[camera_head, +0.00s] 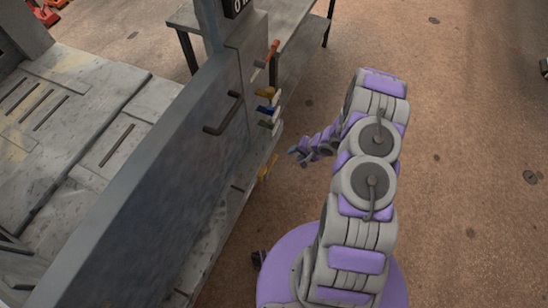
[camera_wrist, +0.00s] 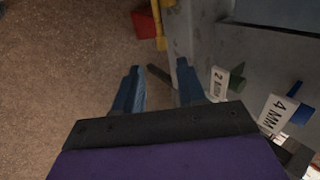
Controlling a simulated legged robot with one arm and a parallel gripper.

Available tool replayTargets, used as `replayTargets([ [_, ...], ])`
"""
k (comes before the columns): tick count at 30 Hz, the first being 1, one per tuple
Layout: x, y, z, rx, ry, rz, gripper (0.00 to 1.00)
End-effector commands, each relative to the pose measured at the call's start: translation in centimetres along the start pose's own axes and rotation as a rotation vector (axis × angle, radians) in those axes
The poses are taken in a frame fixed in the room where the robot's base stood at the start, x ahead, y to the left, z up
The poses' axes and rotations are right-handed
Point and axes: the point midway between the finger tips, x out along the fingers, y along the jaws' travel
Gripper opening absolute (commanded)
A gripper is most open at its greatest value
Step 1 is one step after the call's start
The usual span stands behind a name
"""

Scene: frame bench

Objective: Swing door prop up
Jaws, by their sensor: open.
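A large grey panel (camera_head: 150,170), which looks like the door, runs diagonally through the head view and carries a dark bar handle (camera_head: 224,115). My gripper (camera_head: 298,152) is to the right of the panel's far end, apart from the handle. In the wrist view its two blue fingers (camera_wrist: 158,78) are spread open. A short dark bar (camera_wrist: 159,74) shows between the fingertips; I cannot tell whether it is the prop or how far off it is. Nothing is visibly held.
Tags marked 2 MM (camera_wrist: 219,84) and 4 MM (camera_wrist: 271,115) stick out close right of the fingers. A red block (camera_wrist: 145,25) and a yellow post (camera_wrist: 159,25) are ahead. A grey table (camera_head: 295,30) stands behind. Brown floor (camera_head: 470,120) is open on the right.

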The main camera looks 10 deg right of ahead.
Motion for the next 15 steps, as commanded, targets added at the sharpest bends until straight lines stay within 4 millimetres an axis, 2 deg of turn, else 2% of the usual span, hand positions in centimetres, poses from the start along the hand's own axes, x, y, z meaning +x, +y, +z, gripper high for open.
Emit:
replayTargets([
  [5, 1.9, 0.0, 0.0, -0.001, -0.002, -0.002, 0.4],
  [15, 8.6, 0.1, 0.1, -0.003, 0.0, 0.002, 0.4],
])
